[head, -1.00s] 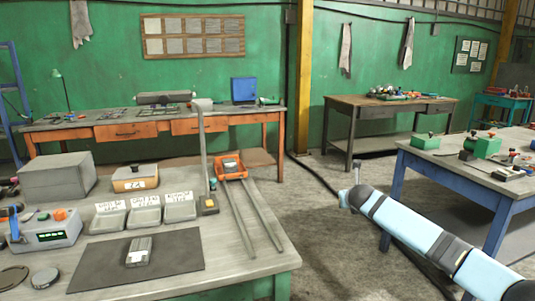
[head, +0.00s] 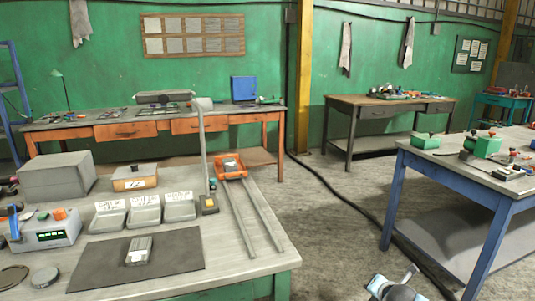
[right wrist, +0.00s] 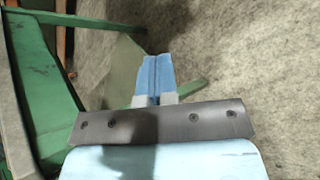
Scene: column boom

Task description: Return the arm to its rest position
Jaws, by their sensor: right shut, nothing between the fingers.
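My right gripper (right wrist: 155,66) shows in the right wrist view with its two blue fingers pressed together and nothing between them. It hangs over bare concrete floor, with green table legs at the left of that view. In the head view only a small light-blue and grey part of my right arm shows at the bottom edge, right of the near workbench (head: 276,245); the fingers cannot be made out there. My left gripper is in neither view.
The near workbench holds a dark mat (head: 180,250), three labelled trays, a grey box (head: 57,177) and a lamp-like post. A blue-legged table (head: 487,215) stands at the right. Open floor (head: 335,225) lies between them, crossed by a black cable.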

